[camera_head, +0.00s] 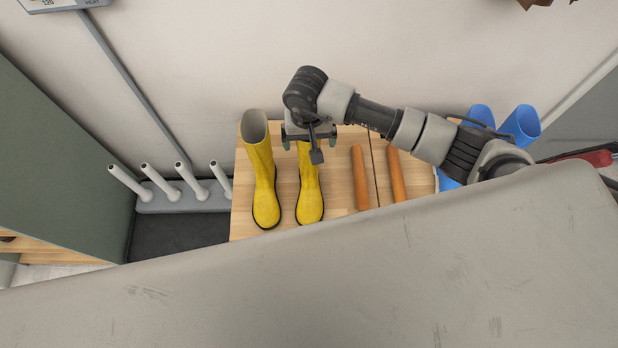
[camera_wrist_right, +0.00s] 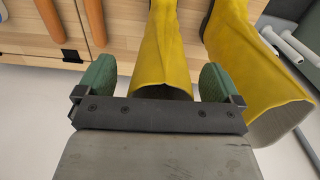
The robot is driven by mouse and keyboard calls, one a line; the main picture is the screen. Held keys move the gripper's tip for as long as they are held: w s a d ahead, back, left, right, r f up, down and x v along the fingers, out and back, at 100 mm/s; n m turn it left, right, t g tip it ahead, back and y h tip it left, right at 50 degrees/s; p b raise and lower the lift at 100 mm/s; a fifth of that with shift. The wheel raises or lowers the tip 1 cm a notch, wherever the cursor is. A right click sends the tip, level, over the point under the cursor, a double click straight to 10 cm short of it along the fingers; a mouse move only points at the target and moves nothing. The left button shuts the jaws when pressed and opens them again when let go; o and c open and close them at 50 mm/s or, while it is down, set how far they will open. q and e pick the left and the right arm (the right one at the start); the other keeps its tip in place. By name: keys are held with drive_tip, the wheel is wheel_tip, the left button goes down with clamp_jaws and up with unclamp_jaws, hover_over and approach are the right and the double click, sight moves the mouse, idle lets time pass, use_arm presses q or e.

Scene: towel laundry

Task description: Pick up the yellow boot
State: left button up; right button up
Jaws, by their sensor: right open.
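Two yellow boots stand side by side on a wooden bench top. The right-hand boot (camera_head: 309,190) has its upper shaft partly hidden by my right gripper (camera_head: 310,138) in the head view. The left-hand boot (camera_head: 262,170) stands clear, its open top showing. In the right wrist view, my open right gripper (camera_wrist_right: 156,85) has its green fingers on either side of one boot's shaft top (camera_wrist_right: 165,60), with a gap visible on each side. The other yellow boot (camera_wrist_right: 255,70) is just outside the finger on the right. My left gripper is not in view.
Two orange handles (camera_head: 360,178) are on the wooden bench (camera_head: 340,165) right of the boots. Blue boots (camera_head: 521,125) stand farther right. A grey rack with white pegs (camera_head: 160,184) is at left. A large grey surface (camera_head: 300,290) fills the foreground.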

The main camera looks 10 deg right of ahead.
drive_tip(key=c, duration=1.6)
drive_tip(key=shift+o, duration=0.2)
drive_tip(key=shift+r, duration=0.1)
